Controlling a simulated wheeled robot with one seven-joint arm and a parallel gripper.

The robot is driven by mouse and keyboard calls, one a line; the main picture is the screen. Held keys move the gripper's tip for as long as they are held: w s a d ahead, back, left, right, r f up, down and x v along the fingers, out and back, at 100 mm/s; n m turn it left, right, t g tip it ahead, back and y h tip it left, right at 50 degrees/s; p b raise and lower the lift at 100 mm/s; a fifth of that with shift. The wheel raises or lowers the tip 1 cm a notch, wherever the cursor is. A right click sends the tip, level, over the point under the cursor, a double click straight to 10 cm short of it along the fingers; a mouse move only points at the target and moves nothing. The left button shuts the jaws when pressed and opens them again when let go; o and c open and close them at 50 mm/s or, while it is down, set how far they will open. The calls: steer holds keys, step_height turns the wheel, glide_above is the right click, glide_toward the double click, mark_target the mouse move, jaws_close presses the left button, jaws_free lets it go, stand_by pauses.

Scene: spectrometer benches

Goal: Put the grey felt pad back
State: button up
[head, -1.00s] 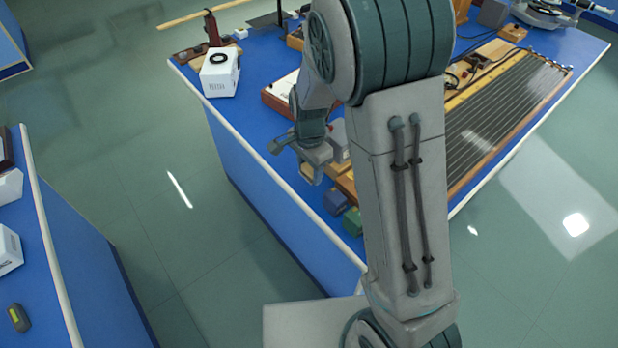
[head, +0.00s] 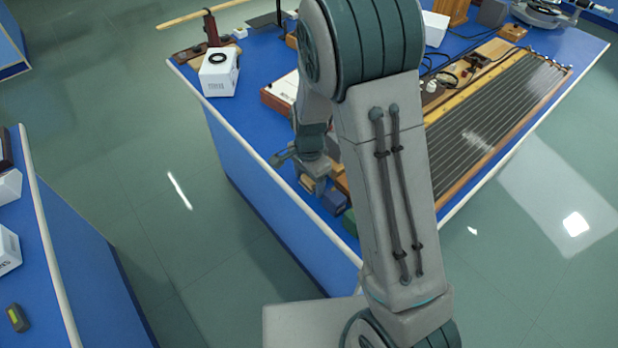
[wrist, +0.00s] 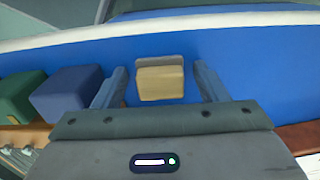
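In the wrist view, my gripper (wrist: 161,70) is open, with one finger on each side of a small tan block (wrist: 160,84). There are gaps between the fingers and the block. A thin grey piece (wrist: 160,61) shows along the block's far edge; I cannot tell if it is the felt pad or part of the block. In the head view, my gripper (head: 315,180) is low over the near-left edge of the blue bench. The tan block (head: 307,183) is partly visible there. No grey felt pad is clearly identifiable in the head view, where my arm hides part of the bench.
A blue block (wrist: 68,92) and a green block (wrist: 20,98) stand left of the gripper in the wrist view. The bench's pale edge (wrist: 230,20) lies beyond. A white box (head: 219,73) stands at the bench's far-left corner. A long ribbed panel (head: 490,130) lies at right.

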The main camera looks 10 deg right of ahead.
step_height(320, 180, up, 12)
steer(key=s+d+r+n+t, duration=0.1)
steer(key=s+d+r+n, duration=0.3)
steer(key=s, duration=0.5)
steer(key=s+d+r+n+t, duration=0.2)
steer(key=s+d+r+n, duration=0.3)
steer(key=s+n, duration=0.2)
steer(key=shift+s+d, duration=0.35)
steer(key=shift+s, duration=0.5)
steer(key=shift+r, duration=0.1)
